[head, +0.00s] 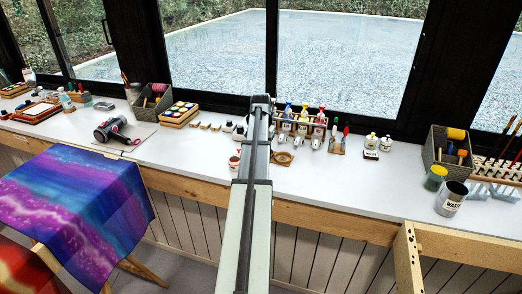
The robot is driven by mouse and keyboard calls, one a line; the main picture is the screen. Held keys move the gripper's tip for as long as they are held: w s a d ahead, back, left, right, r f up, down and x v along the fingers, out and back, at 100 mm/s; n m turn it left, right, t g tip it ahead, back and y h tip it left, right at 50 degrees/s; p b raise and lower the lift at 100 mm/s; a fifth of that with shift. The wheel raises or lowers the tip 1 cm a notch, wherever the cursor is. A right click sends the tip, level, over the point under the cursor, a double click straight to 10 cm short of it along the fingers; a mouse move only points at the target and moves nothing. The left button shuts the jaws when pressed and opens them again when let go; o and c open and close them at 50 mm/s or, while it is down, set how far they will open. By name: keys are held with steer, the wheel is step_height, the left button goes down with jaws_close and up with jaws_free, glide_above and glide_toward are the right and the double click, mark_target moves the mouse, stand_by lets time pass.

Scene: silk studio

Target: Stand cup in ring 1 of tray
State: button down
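My arm stretches from the bottom middle of the head view over the bench, and no gripper fingers can be made out. A small white cup-like pot (234,164) with red on it stands on the bench just left of my arm. A small brown wooden piece with a round ring-like shape (283,158) lies just right of my arm. I cannot tell whether it is the tray, and no ring number is readable. My arm hides part of the bench between these two.
A wooden rack (302,127) of coloured bottles stands behind. A hairdryer-like tool (112,129) and paint box (180,114) are left. A grey bin (447,146) and waste pot (451,199) are right. The white bench front (345,190) is clear.

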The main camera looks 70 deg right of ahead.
steer(key=shift+f, duration=0.2)
steer(key=c, duration=0.9)
jaws_free()
step_height(320, 180, up, 14)
steer(key=shift+f, duration=0.1)
steer(key=shift+w, duration=0.15)
